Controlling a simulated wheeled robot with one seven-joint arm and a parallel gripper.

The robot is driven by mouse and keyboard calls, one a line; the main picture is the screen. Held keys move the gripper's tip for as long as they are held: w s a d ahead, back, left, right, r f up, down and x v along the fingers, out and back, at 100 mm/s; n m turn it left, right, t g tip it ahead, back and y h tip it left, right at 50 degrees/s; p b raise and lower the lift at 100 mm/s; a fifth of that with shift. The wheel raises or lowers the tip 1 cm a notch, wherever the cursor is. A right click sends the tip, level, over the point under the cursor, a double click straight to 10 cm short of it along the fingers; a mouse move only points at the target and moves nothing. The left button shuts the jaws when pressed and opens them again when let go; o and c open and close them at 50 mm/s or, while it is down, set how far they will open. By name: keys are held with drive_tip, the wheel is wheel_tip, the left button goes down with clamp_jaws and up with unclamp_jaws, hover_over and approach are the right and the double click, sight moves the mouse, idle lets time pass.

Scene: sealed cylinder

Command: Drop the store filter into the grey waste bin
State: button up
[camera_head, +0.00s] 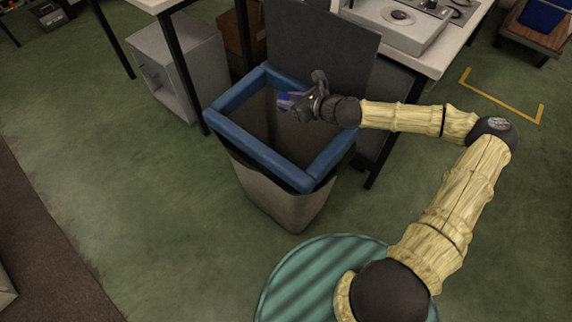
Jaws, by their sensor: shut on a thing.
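The grey waste bin (283,199) stands on the green floor in the middle of the head view. It has a thick blue rim (243,141), and its dark lid (322,50) is raised at the back. My gripper (296,102) is over the bin's opening, toward its back right side. It is shut on a small blue and purple thing, which I take to be the store filter (285,101). The filter is partly hidden by the fingers. Its exact height above the rim is hard to tell.
A worktop (464,46) with grey equipment (399,22) stands behind and right of the bin. A grey cabinet (178,70) is under a table at the back left. Open green floor (130,190) lies left of the bin.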

drive_tip(key=shift+f, duration=0.2)
drive_tip(key=o, duration=1)
drive_tip(key=shift+o, duration=0.2)
drive_tip(key=p+v, duration=0.3)
drive_tip(key=v, duration=1.4)
drive_tip(key=shift+s+d+p, duration=0.15)
drive_tip(key=shift+s+p, duration=0.05)
drive_tip(key=shift+p, duration=0.2)
drive_tip(key=shift+w, duration=0.15)
